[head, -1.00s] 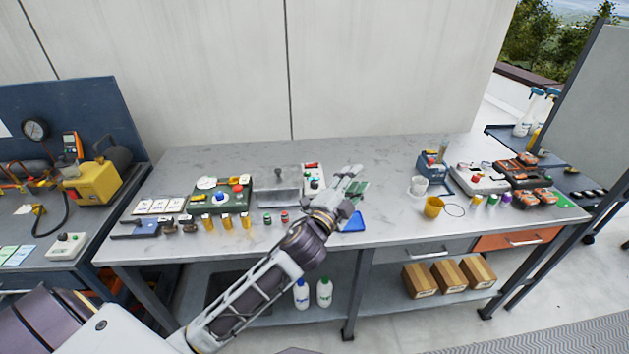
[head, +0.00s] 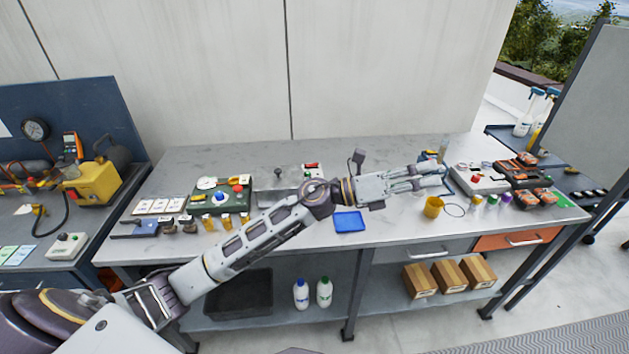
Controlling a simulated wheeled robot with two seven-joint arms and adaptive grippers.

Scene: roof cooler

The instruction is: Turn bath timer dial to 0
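A grey metal box (head: 268,197), which may be the bath, stands at the middle of the long bench, partly hidden by my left arm. Beside it is a small white control box (head: 321,173) with a red part on top and a green button; its lower part is hidden. I cannot make out a timer dial or its setting. My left gripper (head: 438,177) is over the right half of the bench, fingers apart and pointing right, with nothing visibly held. It covers the place of the white mug. My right gripper is not in view.
A blue tray (head: 349,222) lies near the front edge below my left wrist. A yellow cup (head: 433,207) stands close to the gripper, with a blue device (head: 428,157) behind it. A green panel (head: 232,198) with knobs is at left.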

